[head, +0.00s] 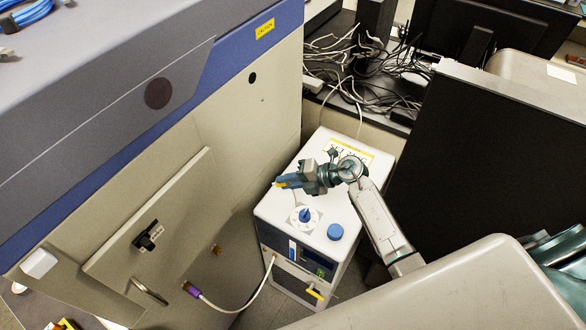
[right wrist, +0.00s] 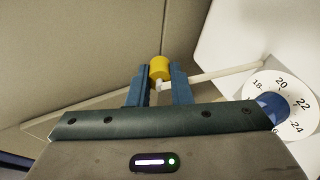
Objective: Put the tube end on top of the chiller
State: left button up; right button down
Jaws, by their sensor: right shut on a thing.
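The chiller (head: 313,240) is a white box with a dial (head: 305,217) and a blue cap (head: 335,231) on its top. My right gripper (head: 286,181) is over the left edge of the chiller top. It is shut on the yellow tube end (right wrist: 159,68), which also shows as a yellow tip in the head view (head: 280,185). In the right wrist view a pale tube runs right from the tube end toward the chiller top (right wrist: 225,50). The dial (right wrist: 281,106) lies to the right of the fingers there. My left gripper is not in view.
A large beige and blue cabinet (head: 225,130) stands close on the left. A white hose (head: 240,308) joins its purple fitting (head: 192,290) to the chiller front. A yellow-handled part (head: 315,293) sticks out low on the chiller. Tangled cables (head: 365,65) lie behind.

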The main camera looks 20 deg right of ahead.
jog(key=shift+w+r, duration=0.1)
jog(key=shift+f+p, duration=0.25)
jog(key=shift+p, duration=0.05)
jog(key=shift+a, duration=0.1)
jog(key=shift+r, duration=0.1)
jog(key=shift+f, duration=0.35)
pick_arm(q)
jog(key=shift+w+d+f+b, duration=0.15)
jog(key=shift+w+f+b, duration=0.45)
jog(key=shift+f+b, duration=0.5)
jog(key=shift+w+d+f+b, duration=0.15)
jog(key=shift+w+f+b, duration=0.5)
jog(key=shift+b, duration=0.7)
pick_arm(e)
jog(key=shift+f, duration=3.45)
